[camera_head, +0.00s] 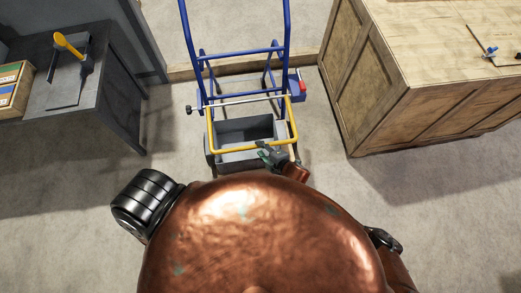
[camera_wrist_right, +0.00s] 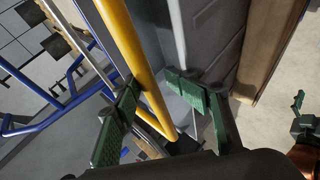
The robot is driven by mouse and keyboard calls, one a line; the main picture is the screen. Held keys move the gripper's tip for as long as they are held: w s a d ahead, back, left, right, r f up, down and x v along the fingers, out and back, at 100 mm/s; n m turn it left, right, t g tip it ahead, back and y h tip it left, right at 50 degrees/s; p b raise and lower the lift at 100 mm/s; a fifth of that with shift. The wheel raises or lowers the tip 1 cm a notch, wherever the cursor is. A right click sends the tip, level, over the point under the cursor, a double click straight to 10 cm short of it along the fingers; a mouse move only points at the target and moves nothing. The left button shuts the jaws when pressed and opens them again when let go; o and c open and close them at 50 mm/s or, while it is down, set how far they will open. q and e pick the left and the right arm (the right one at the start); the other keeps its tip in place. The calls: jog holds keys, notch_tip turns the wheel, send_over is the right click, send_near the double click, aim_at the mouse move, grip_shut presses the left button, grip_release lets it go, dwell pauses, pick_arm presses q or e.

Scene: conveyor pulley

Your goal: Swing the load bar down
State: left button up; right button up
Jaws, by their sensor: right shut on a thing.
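The yellow load bar (camera_head: 211,133) is a U-shaped frame hung on the blue cart, its lower rail lying over the grey bin (camera_head: 247,129). My right gripper (camera_head: 268,154) is at the right part of that lower rail. In the right wrist view the bar (camera_wrist_right: 133,45) runs between the green fingers of my right gripper (camera_wrist_right: 160,110), which is shut on it. The exact finger contact is hard to see. A small green-fingered gripper (camera_wrist_right: 299,112), seemingly my left one, shows at the right edge of the right wrist view; its jaw state is unclear.
The blue cart frame (camera_head: 239,55) rises behind the bin, with a grey crossbar (camera_head: 235,100). A dark table (camera_head: 110,95) with a yellow-handled tool stands left. A large wooden cabinet (camera_head: 440,105) stands right. The floor between them and the cart is clear.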

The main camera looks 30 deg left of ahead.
jog(key=v, duration=0.8)
jog(key=shift+f, duration=0.1)
dwell(0.4)
